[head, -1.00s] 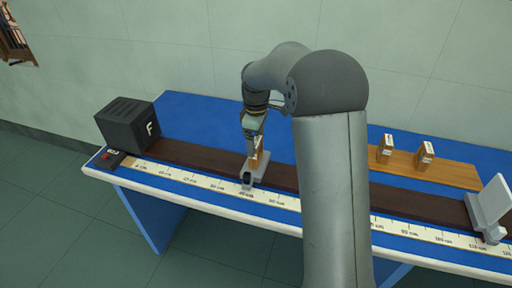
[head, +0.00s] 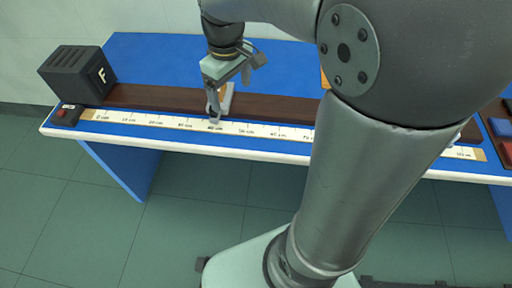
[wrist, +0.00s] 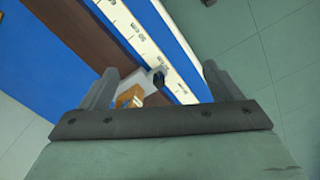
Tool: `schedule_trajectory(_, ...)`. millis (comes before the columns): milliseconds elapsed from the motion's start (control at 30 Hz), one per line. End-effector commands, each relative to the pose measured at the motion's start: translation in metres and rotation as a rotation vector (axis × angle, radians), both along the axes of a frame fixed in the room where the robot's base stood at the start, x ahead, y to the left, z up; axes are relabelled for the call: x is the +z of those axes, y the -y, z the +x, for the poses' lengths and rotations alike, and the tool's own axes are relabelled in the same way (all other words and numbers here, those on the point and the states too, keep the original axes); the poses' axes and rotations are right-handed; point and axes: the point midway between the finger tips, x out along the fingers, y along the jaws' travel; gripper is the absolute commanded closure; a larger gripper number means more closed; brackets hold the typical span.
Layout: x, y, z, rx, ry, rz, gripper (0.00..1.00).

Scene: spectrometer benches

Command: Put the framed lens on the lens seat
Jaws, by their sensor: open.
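A light grey seat (head: 228,100) stands on the dark rail, near the long white scale. It also shows in the wrist view (wrist: 146,80). A small wooden framed piece (wrist: 130,96), which looks like the framed lens, is at this seat; only a sliver of it (head: 222,89) shows in the head view behind my gripper. My gripper (head: 213,112) is low over the seat. In the wrist view its two fingers (wrist: 158,76) are wide apart, with the wooden piece between them in the picture and touching neither finger. Whether the frame is fully seated cannot be told.
The dark rail (head: 150,98) and the white scale (head: 170,121) run along the blue bench (head: 160,60). A black box marked F (head: 75,75) and a small black box with a red button (head: 66,115) stand at the left. Coloured blocks (head: 500,128) lie at the far right.

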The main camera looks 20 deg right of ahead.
Motion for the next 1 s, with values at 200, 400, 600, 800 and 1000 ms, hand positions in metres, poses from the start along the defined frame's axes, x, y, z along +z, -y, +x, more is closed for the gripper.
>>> schedule_trajectory(200,-0.039,0.0,-0.121,-0.351,0.013,0.023,0.15)
schedule_trajectory(400,-0.058,0.0,-0.157,-0.472,0.013,0.035,0.15)
schedule_trajectory(600,-0.059,0.0,-0.158,-0.477,0.011,0.034,0.15)
schedule_trajectory(800,-0.059,0.0,-0.158,-0.475,0.011,0.034,0.15)
schedule_trajectory(1000,-0.059,0.0,-0.158,-0.474,0.011,0.034,0.15)
